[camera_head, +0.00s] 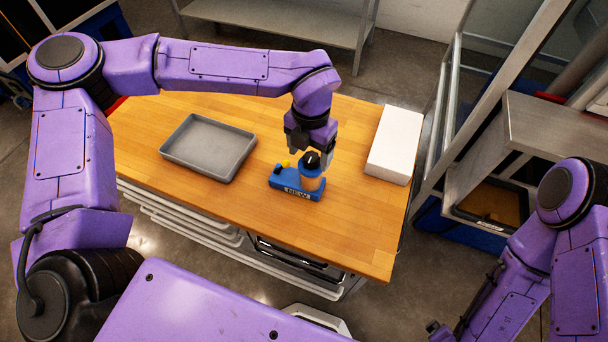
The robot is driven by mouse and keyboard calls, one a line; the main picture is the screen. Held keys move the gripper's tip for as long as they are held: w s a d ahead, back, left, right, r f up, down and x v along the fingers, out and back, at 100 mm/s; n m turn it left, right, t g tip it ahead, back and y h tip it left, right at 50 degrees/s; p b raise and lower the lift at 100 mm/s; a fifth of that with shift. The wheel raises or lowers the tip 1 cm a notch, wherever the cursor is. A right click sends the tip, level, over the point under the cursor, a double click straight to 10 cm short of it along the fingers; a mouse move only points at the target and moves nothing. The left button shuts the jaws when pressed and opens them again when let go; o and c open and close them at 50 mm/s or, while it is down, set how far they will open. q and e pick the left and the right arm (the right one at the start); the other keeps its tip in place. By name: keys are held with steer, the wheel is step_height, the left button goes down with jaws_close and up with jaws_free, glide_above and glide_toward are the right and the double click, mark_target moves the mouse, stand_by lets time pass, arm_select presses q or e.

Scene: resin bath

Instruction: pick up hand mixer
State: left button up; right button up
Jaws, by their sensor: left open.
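The hand mixer (296,191), as far as I can tell, is the small blue device on the wooden table. It has a pale label on its front, a yellow knob at its left and a tan cylinder with a black top at its right. My left gripper (311,153) points down from above, open, with its fingers around or just above the black top. I cannot tell whether they touch it. The fingers and wrist partly hide the top. My right arm is at the lower right, and its gripper is not clearly in view.
A grey empty tray (166,150) lies on the table left of the device. A white box (396,143) stands at the table's right edge. The wooden table (350,235) is clear in front. A metal frame with a shelf (545,140) stands to the right.

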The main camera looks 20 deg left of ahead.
arm_select(q)
steer(key=f, duration=0.1)
steer(key=f+p, duration=0.1)
steer(key=f, duration=0.1)
steer(key=f+p, duration=0.1)
steer(key=f, duration=0.1)
steer(key=shift+w+d+f, duration=0.15)
steer(key=shift+w+f, duration=0.05)
steer(key=shift+w, duration=0.05)
steer(key=shift+s, duration=0.1)
steer(key=c, duration=0.6)
jaws_close()
steer(key=shift+r, duration=0.15)
